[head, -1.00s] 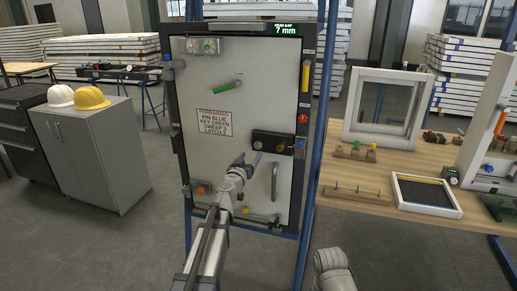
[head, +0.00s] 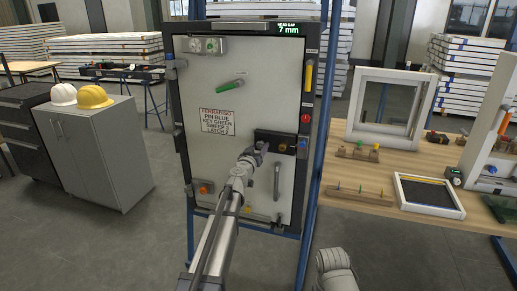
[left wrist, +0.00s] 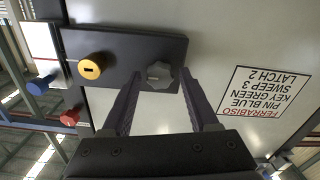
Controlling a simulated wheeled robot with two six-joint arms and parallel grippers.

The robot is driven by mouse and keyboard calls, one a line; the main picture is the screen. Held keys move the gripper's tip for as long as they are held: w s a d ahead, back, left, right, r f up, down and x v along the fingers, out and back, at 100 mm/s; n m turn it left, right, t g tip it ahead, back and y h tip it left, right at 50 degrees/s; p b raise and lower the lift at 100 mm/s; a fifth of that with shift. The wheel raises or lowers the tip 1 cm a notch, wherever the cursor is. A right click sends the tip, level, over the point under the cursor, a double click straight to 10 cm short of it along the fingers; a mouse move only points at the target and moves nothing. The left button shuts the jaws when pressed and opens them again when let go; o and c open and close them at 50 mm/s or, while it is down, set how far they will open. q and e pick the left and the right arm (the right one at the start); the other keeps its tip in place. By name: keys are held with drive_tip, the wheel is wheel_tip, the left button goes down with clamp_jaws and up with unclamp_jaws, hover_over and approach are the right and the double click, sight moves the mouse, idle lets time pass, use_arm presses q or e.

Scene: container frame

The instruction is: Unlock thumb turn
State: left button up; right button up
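The thumb turn (left wrist: 159,75) is a grey lobed knob on a black lock plate (left wrist: 115,52), beside a round brass key cylinder (left wrist: 92,66), in the left wrist view. My left gripper (left wrist: 161,88) is open, with its two fingertips on either side of the knob and visible gaps between them and it. In the head view the left gripper (head: 260,147) is at the left part of the black plate (head: 284,137) on the pale door panel (head: 232,120) and hides the thumb turn.
A grey pull handle (head: 277,182) is below the plate. A green lever (head: 231,84), a printed sign (head: 217,122), a yellow handle (head: 308,76) and a red knob (head: 305,118) are around it. A wooden bench (head: 375,205) with frames stands at right.

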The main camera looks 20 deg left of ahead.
use_arm(q)
clamp_jaws()
drive_tip(key=shift+n, duration=0.3)
drive_tip(key=n, duration=0.3)
drive_tip(key=shift+n, duration=0.3)
drive_tip(key=n, duration=0.4)
drive_tip(key=shift+n, duration=0.3)
drive_tip(key=n, duration=0.4)
drive_tip(key=shift+a, duration=0.1)
drive_tip(key=shift+n, duration=2.5)
